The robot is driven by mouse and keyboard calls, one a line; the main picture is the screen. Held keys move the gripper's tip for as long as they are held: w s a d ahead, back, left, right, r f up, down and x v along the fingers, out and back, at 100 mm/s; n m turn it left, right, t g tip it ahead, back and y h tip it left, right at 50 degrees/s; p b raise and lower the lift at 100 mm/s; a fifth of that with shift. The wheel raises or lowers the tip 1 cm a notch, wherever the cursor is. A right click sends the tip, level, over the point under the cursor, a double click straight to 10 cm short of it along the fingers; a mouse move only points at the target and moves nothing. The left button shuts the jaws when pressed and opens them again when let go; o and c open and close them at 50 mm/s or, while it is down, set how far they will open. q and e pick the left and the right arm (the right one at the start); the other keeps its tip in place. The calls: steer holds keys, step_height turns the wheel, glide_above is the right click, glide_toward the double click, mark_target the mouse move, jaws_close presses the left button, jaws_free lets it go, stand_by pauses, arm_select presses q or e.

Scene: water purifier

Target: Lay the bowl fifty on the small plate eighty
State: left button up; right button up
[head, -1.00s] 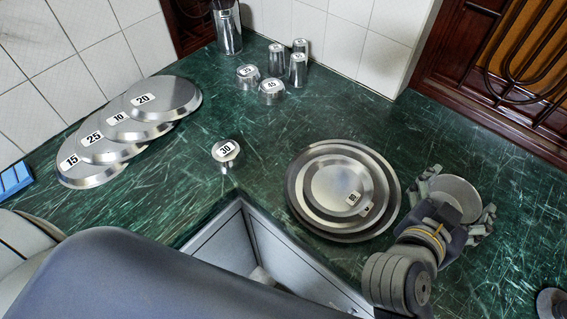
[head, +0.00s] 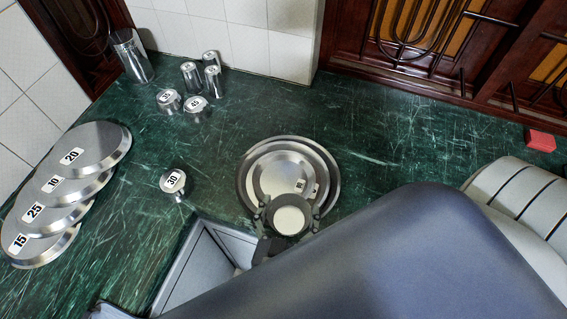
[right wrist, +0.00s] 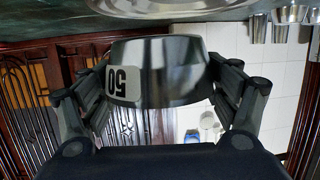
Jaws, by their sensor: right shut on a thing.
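My right gripper (head: 288,216) is shut on a small metal bowl (head: 291,221). In the right wrist view the bowl (right wrist: 165,70) shows a "50" label and sits between the two fingers. The small plate (head: 277,171), a round metal plate with a label too small to read surely, lies in the middle of larger stacked plates on the counter. In the head view the bowl and gripper overlap the near rim of the plates. I cannot tell how high the bowl is above them. My left gripper is not in view.
A larger plate (head: 331,188) lies under the small one. Bowl 30 (head: 173,182) stands left of the stack, near the sink opening (head: 208,262). Several overlapping plates (head: 99,140) lie far left; cups and bowls (head: 191,76) stand at the back.

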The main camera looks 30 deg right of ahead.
steer(key=w+d+f+b, duration=0.1)
steer(key=w+d+b, duration=0.1)
steer(key=w+b, duration=0.2)
steer(key=w+d+f+b, duration=0.2)
steer(key=w+b, duration=0.2)
steer(key=w, duration=0.1)
steer(key=w+d+f+b, duration=0.2)
steer(key=w+b, duration=0.2)
steer(key=shift+w+f+b, duration=0.15)
steer(key=shift+w+b, duration=0.2)
steer(key=shift+b, duration=0.05)
steer(key=shift+s+f+p, duration=0.1)
steer(key=shift+f+p, duration=0.25)
steer(key=shift+f, duration=0.1)
steer(key=shift+c, duration=0.2)
steer(key=o, duration=1.2)
steer(key=shift+f, duration=0.1)
steer(key=shift+c, duration=0.2)
